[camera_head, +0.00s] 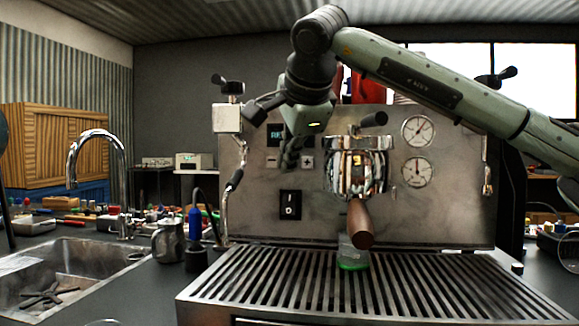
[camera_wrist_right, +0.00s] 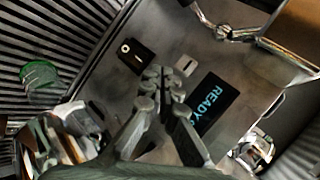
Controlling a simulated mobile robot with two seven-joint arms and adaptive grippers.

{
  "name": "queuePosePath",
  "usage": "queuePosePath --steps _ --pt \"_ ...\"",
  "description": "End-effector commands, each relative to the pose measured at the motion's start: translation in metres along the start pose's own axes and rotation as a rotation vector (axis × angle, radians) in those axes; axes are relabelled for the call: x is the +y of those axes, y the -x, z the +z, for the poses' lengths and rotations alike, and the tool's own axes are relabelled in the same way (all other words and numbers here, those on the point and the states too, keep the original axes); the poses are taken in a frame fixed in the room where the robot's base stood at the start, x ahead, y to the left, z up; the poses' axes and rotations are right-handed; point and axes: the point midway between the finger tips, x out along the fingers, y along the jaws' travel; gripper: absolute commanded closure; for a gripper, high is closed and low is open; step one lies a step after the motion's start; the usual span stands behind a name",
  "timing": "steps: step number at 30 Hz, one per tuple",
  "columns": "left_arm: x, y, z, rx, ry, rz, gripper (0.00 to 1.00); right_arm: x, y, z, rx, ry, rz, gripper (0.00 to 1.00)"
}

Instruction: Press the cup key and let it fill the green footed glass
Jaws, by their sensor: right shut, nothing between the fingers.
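The brewer (camera_head: 400,215) has a metal front with a display (camera_head: 274,135), a minus key (camera_head: 271,161) and a plus key (camera_head: 307,162). My right gripper (camera_head: 288,162) is shut and empty, its fingertips close to the panel between these keys. In the wrist view the fingertips (camera_wrist_right: 163,76) hide part of the panel, and I see no cup marking; contact cannot be told. The display (camera_wrist_right: 208,104) reads READY. The green footed glass (camera_head: 352,258) stands on the drip grate under the portafilter, partly behind its handle; it also shows in the wrist view (camera_wrist_right: 40,76). My left gripper is not in view.
A rocker switch (camera_head: 290,205) sits below the keys. The portafilter's wooden handle (camera_head: 360,224) juts forward. A steam wand (camera_head: 229,195) hangs at left. A steel pitcher (camera_head: 168,242) stands beside the sink (camera_head: 60,272). Most of the drip grate (camera_head: 430,285) is bare.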

Motion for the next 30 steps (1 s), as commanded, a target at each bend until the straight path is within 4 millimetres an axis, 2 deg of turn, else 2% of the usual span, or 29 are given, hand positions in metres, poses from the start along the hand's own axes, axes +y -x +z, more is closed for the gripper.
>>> queuePosePath --steps 14,30 --pt "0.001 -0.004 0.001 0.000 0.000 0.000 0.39 0.004 0.004 0.004 -0.002 0.001 -0.001 1.00" --pt "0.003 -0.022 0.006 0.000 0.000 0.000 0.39 0.027 0.036 0.027 0.000 0.000 0.000 1.00"
